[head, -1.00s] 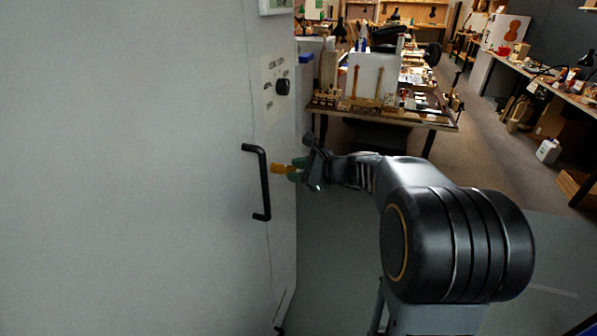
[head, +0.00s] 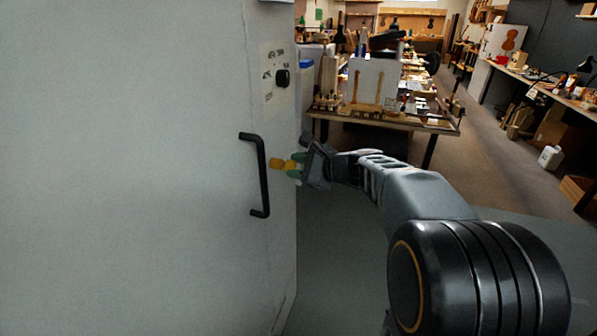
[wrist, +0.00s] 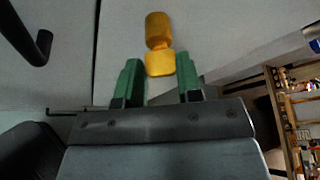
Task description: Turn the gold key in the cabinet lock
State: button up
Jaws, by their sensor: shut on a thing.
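The gold key (head: 281,164) stands out from the front of the pale grey cabinet (head: 120,180), just right of its black handle. My gripper (head: 296,168) comes from the right, its green fingertips at the near end of the key. In the wrist view the key (wrist: 157,32) shows as a yellow piece with a narrow waist, its near end between the green fingers (wrist: 159,70). My gripper is shut on it. The lock is hidden behind the key, and I cannot tell how far the key is turned.
The black bar handle (head: 264,175) is close left of the key; it also shows in the wrist view (wrist: 42,47). A black knob (head: 282,78) sits higher on the cabinet. A cluttered workbench (head: 400,121) stands behind my arm. Open floor lies to the right.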

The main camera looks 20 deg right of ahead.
jog(key=shift+a+f+n+t+b, duration=0.1)
jog(key=shift+f+n+t+b, duration=0.35)
jog(key=shift+b, duration=1.75)
jog(key=shift+r+n+b, duration=0.25)
jog(key=shift+n+b, duration=0.2)
jog(key=shift+b, duration=0.05)
jog(key=shift+s+f+b, duration=0.1)
jog(key=shift+f+b, duration=0.05)
jog(key=shift+b, duration=0.35)
jog(key=shift+f+n+t+b, duration=0.1)
jog(key=shift+n+t+b, duration=0.75)
jog(key=shift+b, duration=2)
jog(key=shift+f+n+b, duration=0.1)
jog(key=shift+n+b, duration=0.85)
jog(key=shift+b, duration=1.4)
jog(key=shift+t, duration=0.3)
jog(key=shift+n+b, duration=0.3)
jog(key=shift+b, duration=0.55)
jog(key=shift+n+t+b, duration=0.5)
jog(key=shift+n+b, duration=0.7)
jog(key=shift+b, duration=1.65)
